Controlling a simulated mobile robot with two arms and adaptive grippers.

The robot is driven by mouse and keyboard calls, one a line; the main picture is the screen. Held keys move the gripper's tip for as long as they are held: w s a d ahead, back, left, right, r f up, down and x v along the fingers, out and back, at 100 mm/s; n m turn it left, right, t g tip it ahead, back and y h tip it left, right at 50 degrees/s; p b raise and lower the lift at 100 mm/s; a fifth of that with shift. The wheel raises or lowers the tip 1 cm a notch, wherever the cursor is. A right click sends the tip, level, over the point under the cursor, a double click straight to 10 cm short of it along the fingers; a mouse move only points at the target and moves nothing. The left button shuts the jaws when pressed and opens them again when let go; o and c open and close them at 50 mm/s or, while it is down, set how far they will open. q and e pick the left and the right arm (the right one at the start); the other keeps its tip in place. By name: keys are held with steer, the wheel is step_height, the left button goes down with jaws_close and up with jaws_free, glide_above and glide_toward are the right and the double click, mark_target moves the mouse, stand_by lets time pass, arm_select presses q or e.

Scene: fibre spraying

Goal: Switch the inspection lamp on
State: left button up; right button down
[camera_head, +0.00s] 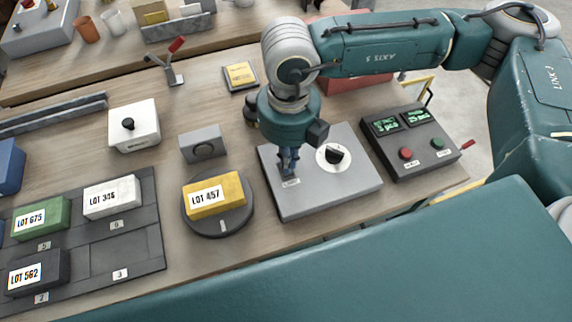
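A grey control panel (330,193) lies on the bench at centre right. It carries a black rotary knob (336,156) on a white dial and a small label (291,183) near its left side. My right gripper (288,167) points down at the panel's left part, just behind the label. Its fingers look close together, but I cannot tell whether they are shut or hold anything. Any switch under the fingertips is hidden. A yellow block marked LOT 457 (228,192) sits on a dark round plate (222,228) left of the panel. My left gripper is not in view.
A dark box (432,163) with two green displays, a red button and a green button stands right of the panel. A grey unit (203,145), a white box with a black knob (145,133) and a dark tray (150,215) of lot blocks stand to the left.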

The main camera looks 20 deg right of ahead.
steer(key=shift+f+b, duration=1.1)
steer(key=shift+b, duration=0.2)
stand_by(1.0)
steer(key=shift+s+r, duration=0.1)
steer(key=shift+r+p, duration=1.3)
steer(key=shift+r, duration=2.1)
steer(key=shift+r, duration=0.1)
